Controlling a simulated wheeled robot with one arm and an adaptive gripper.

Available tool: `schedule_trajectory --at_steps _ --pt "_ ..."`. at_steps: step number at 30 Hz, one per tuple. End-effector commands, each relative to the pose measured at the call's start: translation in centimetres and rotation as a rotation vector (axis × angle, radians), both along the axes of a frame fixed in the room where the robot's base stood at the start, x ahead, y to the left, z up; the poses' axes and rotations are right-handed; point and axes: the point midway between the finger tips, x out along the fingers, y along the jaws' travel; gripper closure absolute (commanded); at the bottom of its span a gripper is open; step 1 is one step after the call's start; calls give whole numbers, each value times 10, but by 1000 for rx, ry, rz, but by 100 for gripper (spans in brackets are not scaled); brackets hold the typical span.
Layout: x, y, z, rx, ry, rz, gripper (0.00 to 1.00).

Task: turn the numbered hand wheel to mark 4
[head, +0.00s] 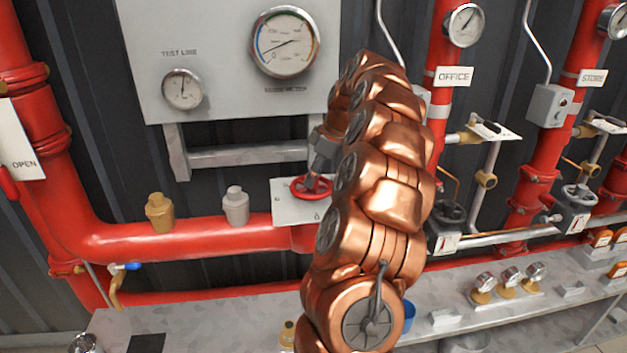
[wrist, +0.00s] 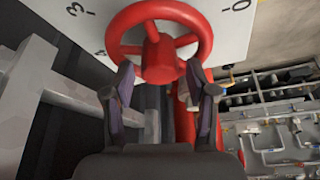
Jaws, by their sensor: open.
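The red hand wheel (head: 312,187) sits on a white plate (head: 288,212) on the red pipe, just left of my arm in the head view. In the wrist view the wheel (wrist: 160,42) is at the top centre, with the plate (wrist: 85,22) behind it. In the head view my arm hides part of the plate.
A gauge panel (head: 228,100) with two dials hangs above the pipe. A brass fitting (head: 159,212) and a grey fitting (head: 235,206) stand on the pipe to the left. Grey rails (head: 245,155) run close behind the wheel. A bench (head: 220,310) lies below.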

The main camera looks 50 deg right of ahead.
Motion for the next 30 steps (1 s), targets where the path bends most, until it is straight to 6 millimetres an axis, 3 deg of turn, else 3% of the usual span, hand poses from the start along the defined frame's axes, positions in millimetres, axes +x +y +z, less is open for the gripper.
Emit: schedule_trajectory --at_steps 9,20,30 --pt "-1 1 -3 -3 -4 -292 43" --pt "-1 2 -1 -2 -2 -460 43" --pt "-1 4 -3 -4 1 -764 43"
